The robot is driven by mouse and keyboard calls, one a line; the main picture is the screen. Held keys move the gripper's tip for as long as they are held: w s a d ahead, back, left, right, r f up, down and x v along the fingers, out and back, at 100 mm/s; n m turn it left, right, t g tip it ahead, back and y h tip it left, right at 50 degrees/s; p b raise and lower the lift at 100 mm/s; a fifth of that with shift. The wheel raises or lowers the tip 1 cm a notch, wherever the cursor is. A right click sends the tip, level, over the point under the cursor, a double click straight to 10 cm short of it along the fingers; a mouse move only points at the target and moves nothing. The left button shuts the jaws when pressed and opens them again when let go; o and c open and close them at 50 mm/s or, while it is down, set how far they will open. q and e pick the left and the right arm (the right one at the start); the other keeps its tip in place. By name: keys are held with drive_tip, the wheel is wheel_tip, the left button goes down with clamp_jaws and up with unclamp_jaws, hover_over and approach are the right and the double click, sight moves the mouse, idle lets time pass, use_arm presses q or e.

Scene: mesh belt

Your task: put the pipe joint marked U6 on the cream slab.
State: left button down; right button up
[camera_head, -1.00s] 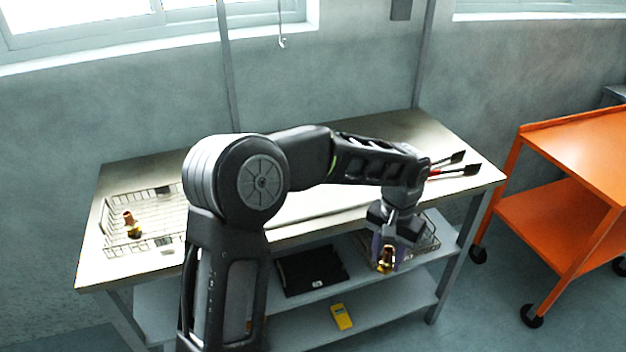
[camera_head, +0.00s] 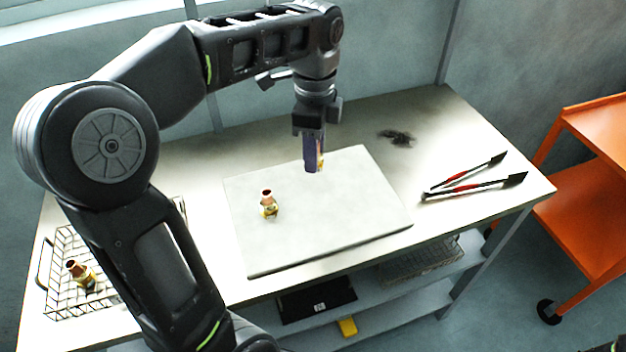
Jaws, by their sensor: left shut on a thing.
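The cream slab (camera_head: 340,225) lies flat on the table. One brass and copper pipe joint (camera_head: 268,204) stands upright on the left part of the slab. Another pipe joint (camera_head: 82,275) lies tilted in the wire basket at the left. My left gripper (camera_head: 314,165) points down over the slab's back part, shut on a brass pipe joint (camera_head: 321,160) that its fingers mostly hide. I cannot tell whether this joint touches the slab. No marking is readable on any joint. My right gripper is not in view.
A wire basket (camera_head: 62,240) stands at the table's left end, partly behind my arm. Red-handled tongs (camera_head: 470,189) and a dark smudge (camera_head: 397,138) are right of the slab. A lower shelf holds a black item (camera_head: 318,300) and another wire basket. An orange cart (camera_head: 590,215) stands at right.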

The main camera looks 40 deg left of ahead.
use_arm(q)
drive_tip(key=shift+s+d+r, duration=0.1)
drive_tip(key=shift+s+d, duration=0.05)
drive_tip(key=shift+s, duration=0.05)
hover_over(314, 200)
drive_tip(key=shift+f, duration=3.2)
drive_tip(key=shift+f, duration=0.1)
drive_tip(key=shift+f+p, duration=0.35)
drive_tip(key=shift+f, duration=1.4)
drive_tip(key=shift+f, duration=0.2)
drive_tip(key=c, duration=0.9)
unclamp_jaws()
drive_tip(key=shift+r, duration=0.1)
wheel_tip(314, 200, up, 12)
drive_tip(key=shift+r, duration=0.1)
